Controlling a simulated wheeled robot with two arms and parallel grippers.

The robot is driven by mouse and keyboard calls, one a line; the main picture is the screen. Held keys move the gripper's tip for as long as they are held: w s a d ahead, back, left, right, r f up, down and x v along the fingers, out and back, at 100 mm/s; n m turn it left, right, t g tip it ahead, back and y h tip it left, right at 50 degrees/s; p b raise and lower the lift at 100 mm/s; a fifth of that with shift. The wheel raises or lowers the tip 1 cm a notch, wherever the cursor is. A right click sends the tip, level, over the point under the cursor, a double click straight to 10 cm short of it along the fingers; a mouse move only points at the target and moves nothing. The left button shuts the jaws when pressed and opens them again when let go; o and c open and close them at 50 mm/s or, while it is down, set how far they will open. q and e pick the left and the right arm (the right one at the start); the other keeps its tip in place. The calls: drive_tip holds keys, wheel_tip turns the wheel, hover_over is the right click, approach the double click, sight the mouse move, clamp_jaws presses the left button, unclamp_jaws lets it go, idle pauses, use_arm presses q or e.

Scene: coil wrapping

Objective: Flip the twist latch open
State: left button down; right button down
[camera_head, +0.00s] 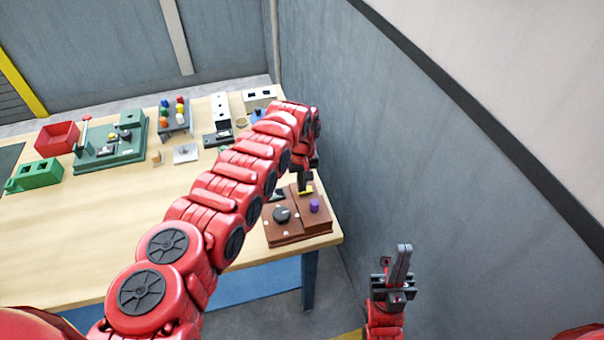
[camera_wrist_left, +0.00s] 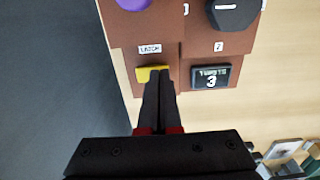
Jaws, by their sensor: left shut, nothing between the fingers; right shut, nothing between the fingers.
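The twist latch is a small yellow tab (camera_wrist_left: 148,73) on a brown box (camera_head: 290,238), below a label reading LATCH in the left wrist view. In the head view its yellow edge (camera_head: 306,191) shows just below my left fingertips. My left gripper (camera_head: 304,186) points down at the box. In the left wrist view the shut fingers (camera_wrist_left: 160,80) overlap the right part of the tab; I cannot tell whether they touch it. My right gripper (camera_head: 402,256) is shut and empty, pointing up off the table's right side.
The box also carries a purple knob (camera_head: 314,206), a black knob (camera_head: 282,214) and a display (camera_wrist_left: 211,77) reading TURNS 3. A grey wall (camera_head: 400,170) stands close on the right. A green fixture (camera_head: 110,150) and a red bin (camera_head: 57,138) sit further left on the table.

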use_arm(q)
drive_tip(key=shift+f, duration=0.25)
